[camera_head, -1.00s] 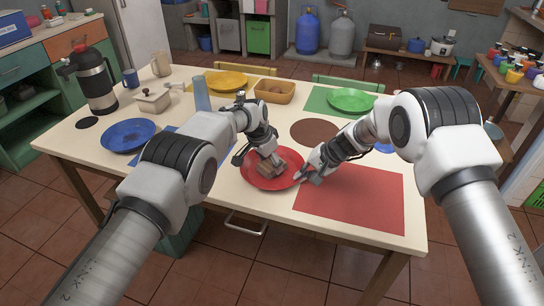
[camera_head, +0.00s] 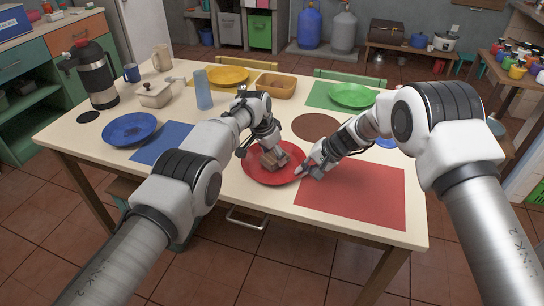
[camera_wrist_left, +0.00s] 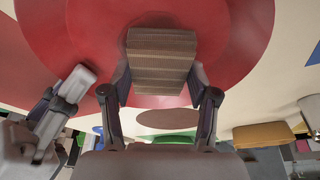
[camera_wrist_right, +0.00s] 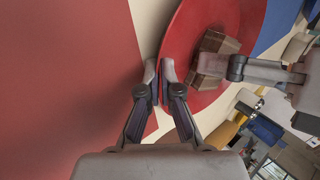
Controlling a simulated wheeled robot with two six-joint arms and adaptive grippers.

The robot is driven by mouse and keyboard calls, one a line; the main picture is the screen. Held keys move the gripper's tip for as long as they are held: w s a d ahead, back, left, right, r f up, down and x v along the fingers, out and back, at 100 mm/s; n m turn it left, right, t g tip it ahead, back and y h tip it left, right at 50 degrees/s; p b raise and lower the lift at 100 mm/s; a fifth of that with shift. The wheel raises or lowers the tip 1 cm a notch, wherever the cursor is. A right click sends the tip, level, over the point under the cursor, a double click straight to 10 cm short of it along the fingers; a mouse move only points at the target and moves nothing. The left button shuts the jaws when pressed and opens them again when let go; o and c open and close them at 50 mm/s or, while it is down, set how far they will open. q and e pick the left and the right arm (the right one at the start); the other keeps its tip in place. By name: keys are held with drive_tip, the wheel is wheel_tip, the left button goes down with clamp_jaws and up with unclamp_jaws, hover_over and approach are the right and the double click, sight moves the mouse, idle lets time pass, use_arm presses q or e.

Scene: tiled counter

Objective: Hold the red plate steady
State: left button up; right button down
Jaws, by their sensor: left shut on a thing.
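The red plate (camera_head: 262,176) lies on the table near its front edge, beside the red mat. My left gripper (camera_head: 268,149) is shut on a brown block (camera_head: 274,159), which looks like a sponge, over the plate. In the left wrist view the block (camera_wrist_left: 161,62) sits between the two fingertips (camera_wrist_left: 163,88), against the red plate (camera_wrist_left: 70,45). My right gripper (camera_head: 303,172) is at the plate's right rim. In the right wrist view its fingertips (camera_wrist_right: 159,72) are close together with the rim of the plate (camera_wrist_right: 182,40) between them.
The red mat (camera_head: 350,195) lies right of the plate, the blue mat (camera_head: 160,150) left. A blue plate (camera_head: 130,129), blue cup (camera_head: 203,90), yellow plate (camera_head: 228,76), wooden basket (camera_head: 276,85) and green plate (camera_head: 352,96) stand farther out. A brown round mat (camera_head: 315,127) lies behind.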

sight(269, 163)
use_arm(q)
drive_tip(key=shift+s+a+f, duration=0.1)
drive_tip(key=shift+s+a, duration=0.15)
drive_tip(key=shift+s, duration=0.25)
drive_tip(key=shift+s+a, duration=0.3)
drive_tip(key=shift+s, duration=0.25)
drive_tip(key=shift+s+a, duration=0.3)
drive_tip(key=shift+s, duration=0.25)
drive_tip(key=shift+w+d, duration=0.45)
drive_tip(key=shift+w, duration=0.35)
drive_tip(key=shift+w+d, duration=0.4)
drive_tip(key=shift+w, duration=0.4)
drive_tip(key=shift+s+a, duration=0.2)
drive_tip(key=shift+s, duration=0.2)
drive_tip(key=shift+s+a, duration=0.3)
drive_tip(key=shift+s, duration=0.25)
drive_tip(key=shift+s+a, duration=0.25)
drive_tip(key=shift+s, duration=0.3)
drive_tip(key=shift+w+d, duration=0.25)
drive_tip(key=shift+w, duration=0.2)
drive_tip(key=shift+w+d, duration=0.2)
drive_tip(key=shift+w, duration=0.25)
drive_tip(key=shift+w+d, duration=0.3)
drive_tip(key=shift+w, duration=0.25)
wheel_tip(269, 163, up, 2)
drive_tip(key=shift+w+r, duration=0.1)
drive_tip(key=shift+r, duration=3)
